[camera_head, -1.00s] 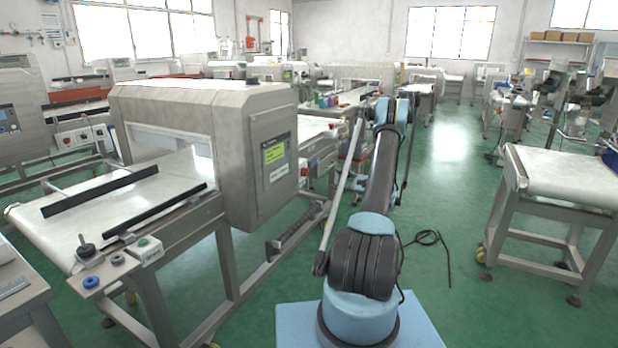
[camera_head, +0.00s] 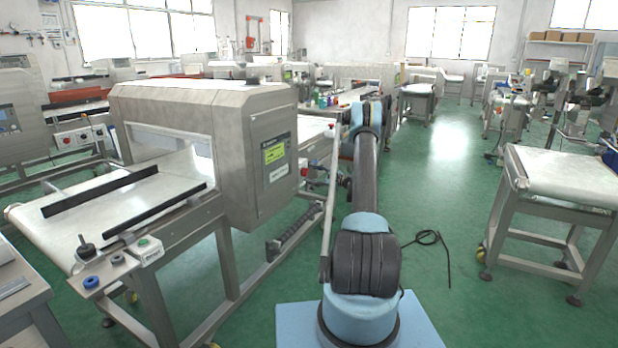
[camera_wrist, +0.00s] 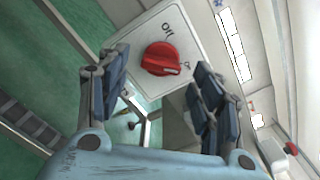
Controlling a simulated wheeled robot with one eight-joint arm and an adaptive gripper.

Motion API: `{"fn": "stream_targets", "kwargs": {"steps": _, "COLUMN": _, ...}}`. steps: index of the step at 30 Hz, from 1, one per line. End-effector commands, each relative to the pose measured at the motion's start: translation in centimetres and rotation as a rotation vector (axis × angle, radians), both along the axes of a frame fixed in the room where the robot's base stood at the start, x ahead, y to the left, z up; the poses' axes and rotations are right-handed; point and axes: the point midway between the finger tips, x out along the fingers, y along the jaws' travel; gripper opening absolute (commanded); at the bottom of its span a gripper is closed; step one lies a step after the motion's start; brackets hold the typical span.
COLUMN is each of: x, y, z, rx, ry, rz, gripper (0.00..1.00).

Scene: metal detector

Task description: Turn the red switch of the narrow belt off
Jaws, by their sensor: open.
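The red switch (camera_wrist: 162,59) is a round knob on a white box (camera_wrist: 146,31) in the wrist view. "Off" is printed above it and "on" to its right. The knob's pale mark points to the lower right, toward "on". My gripper (camera_wrist: 160,70) is open, with one dark finger to the left of the knob and one to its right. The fingers appear apart from the knob; the exact distance cannot be told. In the head view my arm hides the gripper, and the narrow belt cannot be made out clearly.
A metal detector housing (camera_head: 205,125) stands over a white belt (camera_head: 85,215) at the left.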

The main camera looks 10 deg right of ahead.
Motion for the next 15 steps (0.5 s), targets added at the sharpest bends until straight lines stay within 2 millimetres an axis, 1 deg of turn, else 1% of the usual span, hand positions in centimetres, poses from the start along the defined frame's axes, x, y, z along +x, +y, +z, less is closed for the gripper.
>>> {"fn": "stream_targets", "kwargs": {"steps": 1, "x": 0.4, "y": 0.7, "z": 0.0, "rx": 0.0, "ry": 0.0, "rz": 0.003, "gripper": 0.6}}
{"fn": "stream_targets", "kwargs": {"steps": 6, "x": 1.3, "y": 1.8, "z": 0.0, "rx": 0.0, "ry": 0.0, "rz": 0.001, "gripper": 0.6}}
{"fn": "stream_targets", "kwargs": {"steps": 15, "x": 1.6, "y": 2.2, "z": 0.0, "rx": 0.0, "ry": 0.0, "rz": 0.0, "gripper": 0.6}}
